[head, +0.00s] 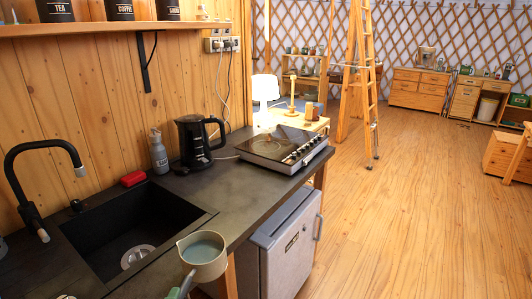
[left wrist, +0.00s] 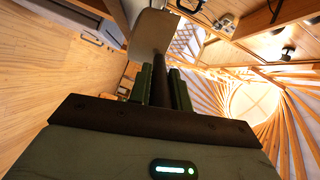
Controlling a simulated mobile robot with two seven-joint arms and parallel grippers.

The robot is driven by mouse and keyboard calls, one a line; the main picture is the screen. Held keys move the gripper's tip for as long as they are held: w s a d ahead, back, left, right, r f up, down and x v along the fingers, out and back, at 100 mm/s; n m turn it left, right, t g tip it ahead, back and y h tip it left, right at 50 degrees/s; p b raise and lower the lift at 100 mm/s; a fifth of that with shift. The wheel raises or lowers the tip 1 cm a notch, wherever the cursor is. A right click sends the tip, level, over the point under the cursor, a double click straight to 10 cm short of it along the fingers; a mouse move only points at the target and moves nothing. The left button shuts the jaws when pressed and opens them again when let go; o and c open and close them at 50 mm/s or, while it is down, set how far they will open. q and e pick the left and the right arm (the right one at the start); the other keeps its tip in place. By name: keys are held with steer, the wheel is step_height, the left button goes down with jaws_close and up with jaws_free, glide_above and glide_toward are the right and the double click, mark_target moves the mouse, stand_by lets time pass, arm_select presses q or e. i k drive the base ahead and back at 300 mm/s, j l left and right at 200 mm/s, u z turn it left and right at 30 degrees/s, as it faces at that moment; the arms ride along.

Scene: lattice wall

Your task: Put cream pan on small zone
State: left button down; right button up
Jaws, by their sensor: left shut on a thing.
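The cream pan (head: 205,268) is at the bottom middle of the head view, over the counter's front edge. Its inside shows a flat grey-blue surface; I cannot tell whether that is liquid. My left gripper (head: 182,287) is shut on its dark handle at the bottom edge of the view. In the left wrist view the green fingers (left wrist: 160,86) grip the handle, with the pan (left wrist: 152,32) beyond. The hob (head: 283,150) sits at the far right end of the counter, with round zone markings on its dark top; the small zone is hard to make out. My right gripper is not in view.
The counter (head: 195,192) is clear between sink and hob. A black kettle (head: 193,142), a grey bottle (head: 158,153) and a red item (head: 133,178) stand along the wall. The sink (head: 130,230) with its black tap (head: 38,170) is left. A small fridge (head: 290,240) stands below the hob.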

mark_target(258, 155)
steer(key=i+l+u, duration=0.3)
steer(key=i+l, duration=0.15)
steer(key=l, duration=0.2)
steer(key=i+l+u, duration=0.15)
steer(key=l, duration=0.2)
steer(key=i+l+u, duration=0.35)
steer(key=l, duration=0.4)
